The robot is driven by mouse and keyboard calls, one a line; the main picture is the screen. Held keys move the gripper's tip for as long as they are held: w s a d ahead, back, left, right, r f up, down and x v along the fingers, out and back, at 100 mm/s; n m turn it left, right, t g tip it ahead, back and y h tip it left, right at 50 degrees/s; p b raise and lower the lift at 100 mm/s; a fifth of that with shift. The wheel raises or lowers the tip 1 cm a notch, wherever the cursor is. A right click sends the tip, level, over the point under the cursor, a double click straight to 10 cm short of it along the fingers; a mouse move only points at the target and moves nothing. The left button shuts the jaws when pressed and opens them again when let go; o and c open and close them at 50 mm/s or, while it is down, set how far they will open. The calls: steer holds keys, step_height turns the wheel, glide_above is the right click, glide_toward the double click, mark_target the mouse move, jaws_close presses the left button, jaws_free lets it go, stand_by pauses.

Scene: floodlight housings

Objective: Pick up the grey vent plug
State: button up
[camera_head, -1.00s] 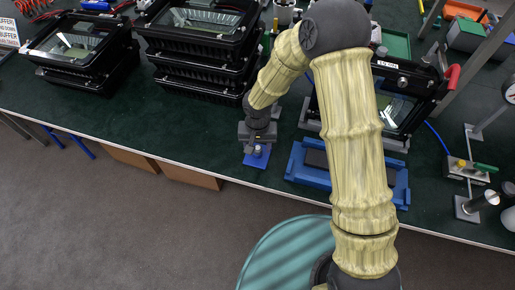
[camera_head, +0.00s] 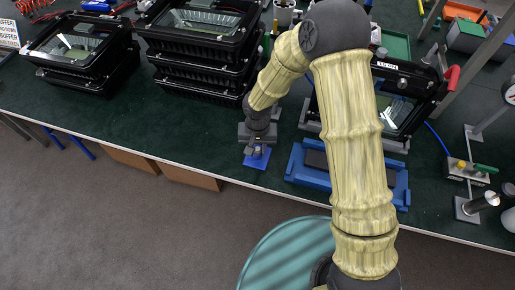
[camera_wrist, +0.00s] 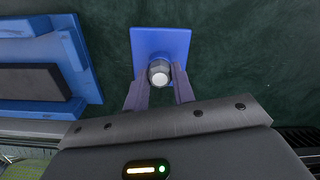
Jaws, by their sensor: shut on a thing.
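The grey vent plug (camera_wrist: 159,75) shows in the wrist view as a grey hex piece with a pale round top. It is at the small blue plate (camera_wrist: 160,43), which lies on the bench; whether it touches the plate is hidden. My gripper (camera_wrist: 160,80) has one finger on each side of the plug and is shut on it. In the head view my gripper (camera_head: 256,149) points down over the blue plate (camera_head: 257,160) near the bench's front edge, and the plug is mostly hidden by the fingers.
A blue tray (camera_head: 291,172) with a dark pad stands just right of the gripper. A floodlight housing in a fixture (camera_head: 415,82) is behind it. Stacked black housings (camera_head: 197,76) stand at the back left. The green bench top (camera_head: 150,125) is clear to the left.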

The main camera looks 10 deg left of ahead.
mark_target(258, 148)
step_height(258, 148, up, 10)
stand_by(0.5)
steer(key=shift+a, duration=0.1)
stand_by(1.1)
